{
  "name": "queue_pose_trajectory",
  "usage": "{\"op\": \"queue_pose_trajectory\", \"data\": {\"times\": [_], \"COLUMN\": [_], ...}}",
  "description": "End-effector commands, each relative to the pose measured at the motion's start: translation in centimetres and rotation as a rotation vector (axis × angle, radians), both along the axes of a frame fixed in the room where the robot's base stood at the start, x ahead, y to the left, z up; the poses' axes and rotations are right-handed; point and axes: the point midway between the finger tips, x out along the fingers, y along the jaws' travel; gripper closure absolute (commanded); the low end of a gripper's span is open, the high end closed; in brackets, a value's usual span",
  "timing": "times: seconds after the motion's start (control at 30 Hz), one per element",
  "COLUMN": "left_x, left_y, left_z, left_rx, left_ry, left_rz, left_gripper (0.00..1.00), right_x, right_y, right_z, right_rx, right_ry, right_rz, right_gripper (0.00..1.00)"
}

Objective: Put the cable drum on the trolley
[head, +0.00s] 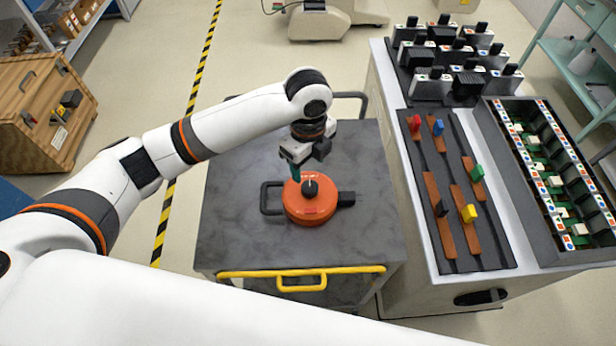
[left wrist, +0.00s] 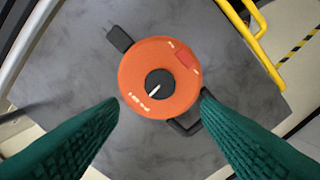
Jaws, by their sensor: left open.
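The orange cable drum (head: 310,202) lies flat on the grey top of the trolley (head: 235,180), a little right of its middle. It has a black centre knob, a black handle loop on its left and a black plug-like block on its right. In the left wrist view the drum (left wrist: 160,80) sits ahead of and between the fingers. My left gripper (head: 296,178) is above the drum's far edge, its green fingers apart with nothing between them. In the left wrist view the left gripper (left wrist: 160,108) is open. My right gripper is not in view.
The trolley has a yellow front handle (head: 300,272). A cabinet to its right carries a board with coloured sliders (head: 455,200), black-and-white blocks (head: 450,60) and a long tray (head: 550,160). A wooden crate (head: 40,110) stands at left. The trolley top around the drum is clear.

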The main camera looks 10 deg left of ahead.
Motion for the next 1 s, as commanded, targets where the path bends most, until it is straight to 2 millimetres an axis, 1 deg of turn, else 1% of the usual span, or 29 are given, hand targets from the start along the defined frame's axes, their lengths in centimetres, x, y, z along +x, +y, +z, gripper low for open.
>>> {"op": "queue_pose_trajectory", "data": {"times": [0.1, 0.2, 0.3, 0.87, 1.0], "left_x": [0.1, 0.0, 0.0, 0.0, 0.0], "left_y": [0.0, 0.0, 0.0, 0.0, 0.0], "left_z": [2.0, 3.1, 3.8, 3.9, 3.9], "left_rx": [0.0, 0.0, 0.001, 0.0, 0.0], "left_ry": [-0.004, -0.001, 0.0, 0.001, 0.001], "left_rz": [-0.001, 0.0, 0.001, 0.001, 0.0], "left_gripper": [0.42, 0.42, 0.42, 0.42, 0.42], "right_x": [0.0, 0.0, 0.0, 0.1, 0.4], "right_y": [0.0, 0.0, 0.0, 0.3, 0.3], "right_z": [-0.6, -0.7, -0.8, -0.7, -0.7], "right_rx": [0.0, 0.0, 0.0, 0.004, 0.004], "right_ry": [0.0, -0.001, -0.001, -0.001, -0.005], "right_rz": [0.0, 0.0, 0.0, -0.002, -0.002], "right_gripper": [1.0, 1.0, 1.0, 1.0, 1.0]}}
